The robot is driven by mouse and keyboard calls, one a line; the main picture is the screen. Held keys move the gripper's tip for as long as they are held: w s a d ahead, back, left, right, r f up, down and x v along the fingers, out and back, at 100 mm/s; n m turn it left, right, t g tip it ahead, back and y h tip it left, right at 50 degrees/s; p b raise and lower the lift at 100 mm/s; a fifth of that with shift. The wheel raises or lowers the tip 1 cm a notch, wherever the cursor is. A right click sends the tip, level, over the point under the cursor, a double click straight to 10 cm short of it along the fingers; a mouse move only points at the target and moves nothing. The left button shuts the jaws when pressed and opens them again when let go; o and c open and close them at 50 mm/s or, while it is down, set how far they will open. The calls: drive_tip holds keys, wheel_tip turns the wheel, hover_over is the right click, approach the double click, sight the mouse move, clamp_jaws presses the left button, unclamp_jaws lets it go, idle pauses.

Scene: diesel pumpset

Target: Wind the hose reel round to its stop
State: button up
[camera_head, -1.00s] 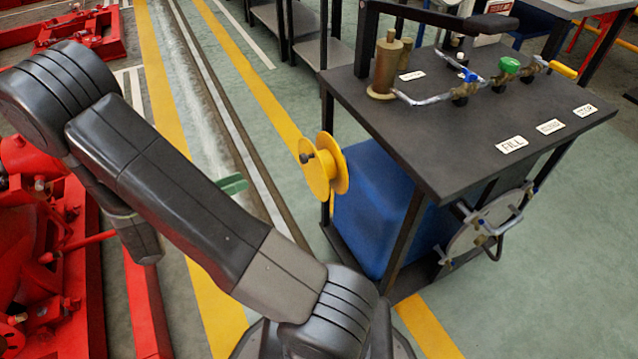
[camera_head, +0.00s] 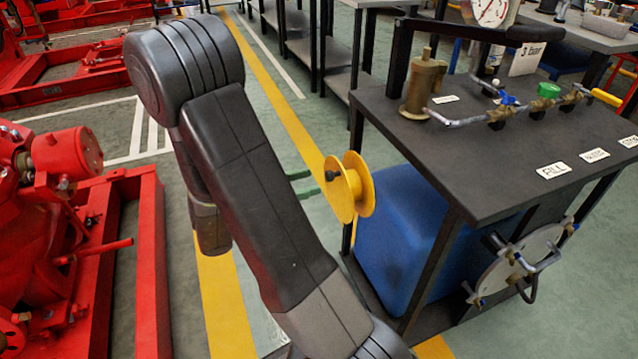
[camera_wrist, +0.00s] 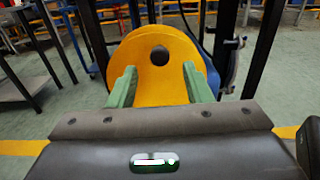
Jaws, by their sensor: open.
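The hose reel (camera_head: 348,186) is a yellow spool with a dark knob on its face, mounted at the left side of the black cart. In the wrist view the reel (camera_wrist: 158,88) faces me, its dark knob (camera_wrist: 160,56) above the centre of its disc. My gripper (camera_wrist: 162,86) has its two green fingers apart, in line with the reel's left and right sides. Nothing shows held between them. In the head view the green fingers (camera_head: 303,183) point at the reel from the left, partly behind my arm. I cannot tell whether they touch it.
The black cart top (camera_head: 470,150) carries a brass fitting (camera_head: 424,85), valves and labels. A blue tank (camera_head: 400,230) sits beneath it, right of the reel. Red machinery (camera_head: 70,230) stands at the left. Shelving (camera_head: 335,70) stands behind.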

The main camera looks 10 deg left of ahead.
sight(326, 177)
drive_tip(key=shift+b+x, duration=0.35)
drive_tip(key=shift+x, duration=1.55)
clamp_jaws()
